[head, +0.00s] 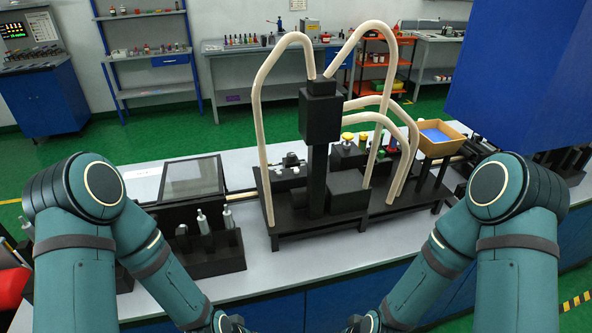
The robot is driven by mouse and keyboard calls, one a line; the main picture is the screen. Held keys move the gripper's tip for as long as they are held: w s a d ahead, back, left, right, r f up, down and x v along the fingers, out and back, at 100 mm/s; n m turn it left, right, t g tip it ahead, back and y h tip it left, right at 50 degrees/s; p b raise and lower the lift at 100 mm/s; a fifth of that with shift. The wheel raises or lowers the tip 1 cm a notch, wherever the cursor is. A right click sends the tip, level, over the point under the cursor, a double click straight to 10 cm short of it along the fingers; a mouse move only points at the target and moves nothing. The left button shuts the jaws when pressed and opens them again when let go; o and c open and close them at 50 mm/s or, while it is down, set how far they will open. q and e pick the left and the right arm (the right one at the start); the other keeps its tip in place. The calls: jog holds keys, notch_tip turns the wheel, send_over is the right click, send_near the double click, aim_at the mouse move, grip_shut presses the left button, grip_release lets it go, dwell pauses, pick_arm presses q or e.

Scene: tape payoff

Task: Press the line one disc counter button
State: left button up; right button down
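I cannot tell for sure which part is the line one disc counter button. My left and right arms come in from the two lower corners. Both forearms slope down and inward past the bottom edge, in front of the bench. Their grippers are below the picture, so their fingers are hidden and nothing shows as held.
The pale looped tubes (258,130) rise high around the machine. A dark framed panel (193,178) and a black holder with bottles (212,255) stand left. A tan tray (440,145) stands right. A large blue block (520,70) fills the upper right. The front bench strip (310,272) is clear.

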pick_arm(q)
jog(key=shift+c, duration=0.2)
grip_shut()
dwell(1.1)
